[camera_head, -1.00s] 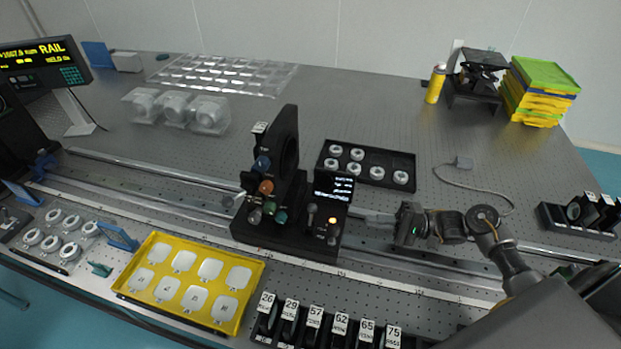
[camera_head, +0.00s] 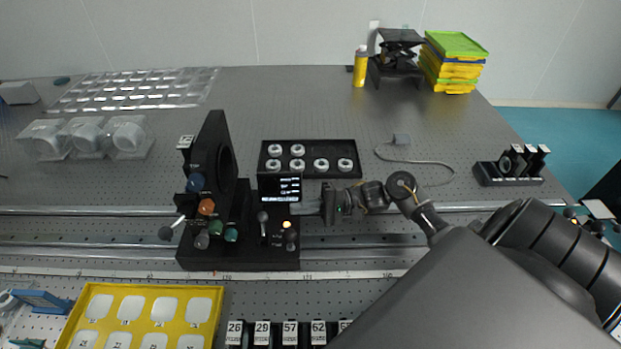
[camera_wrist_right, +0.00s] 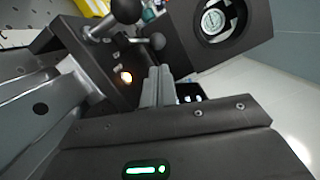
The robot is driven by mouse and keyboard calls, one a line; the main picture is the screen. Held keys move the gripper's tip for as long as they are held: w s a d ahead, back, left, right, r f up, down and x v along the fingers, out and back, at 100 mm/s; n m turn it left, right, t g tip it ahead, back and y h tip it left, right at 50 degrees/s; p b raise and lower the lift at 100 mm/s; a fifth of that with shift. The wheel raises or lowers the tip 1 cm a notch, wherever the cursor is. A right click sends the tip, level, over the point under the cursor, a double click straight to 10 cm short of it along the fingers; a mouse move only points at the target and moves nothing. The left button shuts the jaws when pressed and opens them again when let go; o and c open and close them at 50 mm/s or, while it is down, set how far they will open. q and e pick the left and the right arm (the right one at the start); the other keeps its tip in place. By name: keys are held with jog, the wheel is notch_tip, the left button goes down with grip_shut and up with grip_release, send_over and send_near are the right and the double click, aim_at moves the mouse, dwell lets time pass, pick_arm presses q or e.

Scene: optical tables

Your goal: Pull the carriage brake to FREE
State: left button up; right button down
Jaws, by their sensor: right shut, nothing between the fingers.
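The black carriage (camera_head: 240,256) sits across the rails. It bears an upright plate with a round opening, coloured knobs, a small lit display (camera_head: 280,189) and a glowing amber lamp (camera_head: 287,224). A lever with a dark ball knob (camera_head: 166,233) sticks out at its left; another short ball-topped lever (camera_head: 262,217) stands beside the lamp. I cannot read which is the brake. My right gripper (camera_head: 301,207) is shut and empty at the carriage's right side, by the display. In the right wrist view its fingers (camera_wrist_right: 158,86) are together, close to the lamp (camera_wrist_right: 126,77). My left gripper is not in view.
A black tray with several white rings (camera_head: 308,173) lies behind the carriage. A yellow tray (camera_head: 88,310) and a row of numbered holders (camera_head: 262,334) stand in front. The tabletop at back centre is clear.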

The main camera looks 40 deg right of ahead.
aim_at(263, 224)
jog(key=b+x, duration=0.1)
jog(key=x, duration=0.3)
jog(key=shift+a, duration=0.1)
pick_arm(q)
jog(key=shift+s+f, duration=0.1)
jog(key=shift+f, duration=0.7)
pick_arm(e)
jog(key=shift+w+a, duration=0.25)
jog(key=shift+a, duration=0.3)
jog(key=shift+r, duration=0.1)
jog(key=shift+r+n, duration=0.1)
jog(key=shift+n, duration=0.2)
jog(key=shift+s+n, duration=0.1)
jog(key=shift+n, duration=0.3)
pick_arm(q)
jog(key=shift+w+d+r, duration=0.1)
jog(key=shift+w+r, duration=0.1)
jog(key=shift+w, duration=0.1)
